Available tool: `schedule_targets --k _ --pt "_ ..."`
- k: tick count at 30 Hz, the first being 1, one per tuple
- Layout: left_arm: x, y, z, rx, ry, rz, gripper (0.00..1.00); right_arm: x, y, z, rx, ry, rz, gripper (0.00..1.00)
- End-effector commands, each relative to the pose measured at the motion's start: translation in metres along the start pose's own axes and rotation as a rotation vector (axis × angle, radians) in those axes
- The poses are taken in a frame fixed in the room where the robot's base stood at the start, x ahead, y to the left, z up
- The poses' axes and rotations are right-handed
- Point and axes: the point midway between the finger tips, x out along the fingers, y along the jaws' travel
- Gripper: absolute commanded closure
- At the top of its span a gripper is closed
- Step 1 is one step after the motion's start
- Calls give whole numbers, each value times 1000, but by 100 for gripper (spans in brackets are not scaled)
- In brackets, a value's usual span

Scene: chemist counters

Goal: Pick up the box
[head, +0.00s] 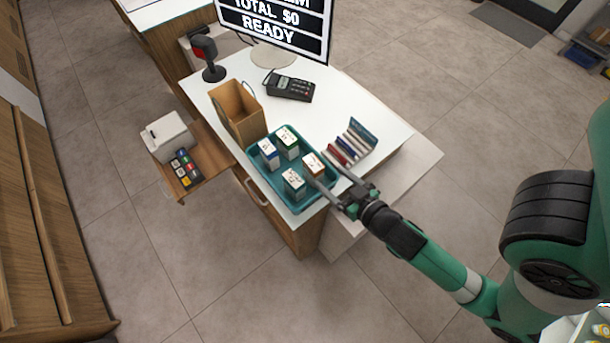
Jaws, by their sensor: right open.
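Several small white boxes stand in a teal tray (305,204) on the white counter. A blue-trimmed box (268,150) and a green-trimmed box (287,140) are at the back. An orange-trimmed box (313,164) is at the right and a teal-trimmed box (293,183) is at the front. My right gripper (328,178) reaches in from the right over the tray's right edge. Its fingers are open, with the tips close to the orange-trimmed box. I cannot tell whether they touch it. My left gripper is out of view.
A brown paper bag (237,110) stands behind the tray. A card terminal (289,87), a scanner on a stand (207,55) and a display screen (275,22) are farther back. A rack of cards or leaflets (352,142) stands right of the tray, close to my gripper.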

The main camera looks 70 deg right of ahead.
Motion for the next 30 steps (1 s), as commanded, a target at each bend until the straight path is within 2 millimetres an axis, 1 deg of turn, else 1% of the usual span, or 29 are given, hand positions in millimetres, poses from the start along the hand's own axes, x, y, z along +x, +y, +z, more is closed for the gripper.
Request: schedule_targets --k 3,5,12,15,20,23,27,30 --pt "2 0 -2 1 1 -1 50 2 0 -3 2 3 0 20" --pt "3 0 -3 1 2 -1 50 8 0 -4 4 4 1 20" --pt "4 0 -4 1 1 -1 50 53 0 -4 4 5 0 20" --pt "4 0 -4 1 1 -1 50 63 -1 -4 3 5 -1 20" --pt "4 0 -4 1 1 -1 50 67 -1 -3 1 4 -1 20" --pt "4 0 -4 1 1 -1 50 80 0 -3 3 5 -1 20" --pt "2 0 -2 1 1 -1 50 105 0 -2 3 5 -1 20" --pt "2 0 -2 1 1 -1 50 115 0 -3 2 6 -2 20"
